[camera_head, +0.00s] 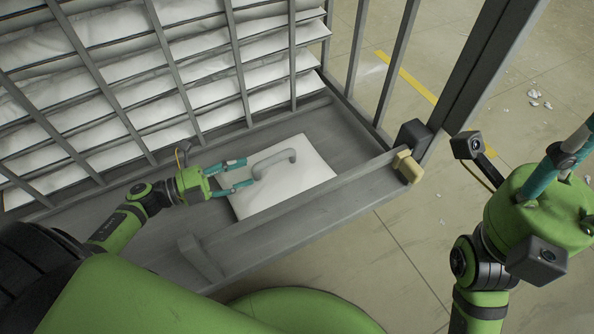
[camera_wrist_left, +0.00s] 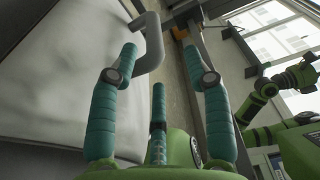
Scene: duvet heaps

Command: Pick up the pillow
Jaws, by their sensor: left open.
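No clear pillow shape shows. A flat white square piece (camera_head: 305,182) with a curved grey handle (camera_head: 275,160) lies on the grey ledge of the barred rack in the head view. My left gripper (camera_head: 247,172) is open, its teal fingers over the left part of the white piece, close to the handle. In the left wrist view the grey handle (camera_wrist_left: 152,45) shows between the open fingers, and a broad white surface (camera_wrist_left: 70,75) fills the left. Whether the fingers touch the handle I cannot tell. My right gripper (camera_head: 562,160) is at the right edge, partly cut off.
Stacked white soft layers (camera_head: 140,90) lie behind the grey bars (camera_head: 237,60). A raised grey rail (camera_head: 300,215) runs along the ledge's front, with a tan block (camera_head: 407,166) at its right end. Open concrete floor (camera_head: 400,240) lies to the right.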

